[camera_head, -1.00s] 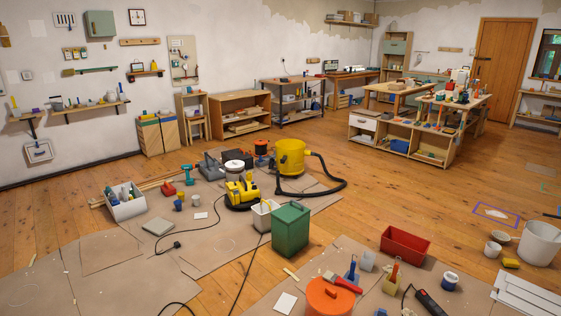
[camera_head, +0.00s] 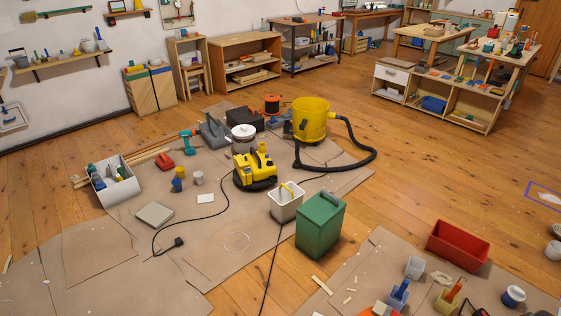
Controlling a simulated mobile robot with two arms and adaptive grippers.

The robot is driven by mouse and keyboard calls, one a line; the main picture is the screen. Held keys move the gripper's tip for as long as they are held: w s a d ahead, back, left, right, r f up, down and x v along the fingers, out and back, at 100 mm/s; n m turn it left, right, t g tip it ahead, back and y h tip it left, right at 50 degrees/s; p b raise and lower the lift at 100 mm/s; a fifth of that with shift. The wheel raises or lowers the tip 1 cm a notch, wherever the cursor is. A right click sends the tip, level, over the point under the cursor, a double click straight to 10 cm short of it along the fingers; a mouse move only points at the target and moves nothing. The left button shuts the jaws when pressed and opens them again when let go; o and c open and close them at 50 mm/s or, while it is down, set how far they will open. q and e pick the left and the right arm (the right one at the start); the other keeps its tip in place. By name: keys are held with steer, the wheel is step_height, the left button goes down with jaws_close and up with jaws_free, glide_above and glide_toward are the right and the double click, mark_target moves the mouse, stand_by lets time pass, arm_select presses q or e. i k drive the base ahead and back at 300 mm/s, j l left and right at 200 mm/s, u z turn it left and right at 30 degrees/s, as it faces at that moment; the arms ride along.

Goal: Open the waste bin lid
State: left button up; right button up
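A green lidded bin (camera_head: 319,229) stands upright on the edge of the cardboard dropcloth, right of centre. Neither of my grippers shows in the head view.
A yellow vacuum drum (camera_head: 310,119) with a black hose and a yellow machine (camera_head: 254,168) stand behind the bin. A red tray (camera_head: 457,248) lies to the right. A black cable crosses the floor. Bare wooden floor (camera_head: 425,170) is open behind the red tray.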

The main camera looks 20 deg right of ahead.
mark_target(324, 206)
steer(key=i+z, duration=0.3)
steer(key=i, duration=0.35)
steer(key=i+j+z, duration=0.2)
steer(key=i+z, duration=0.15)
steer(key=i, duration=0.3)
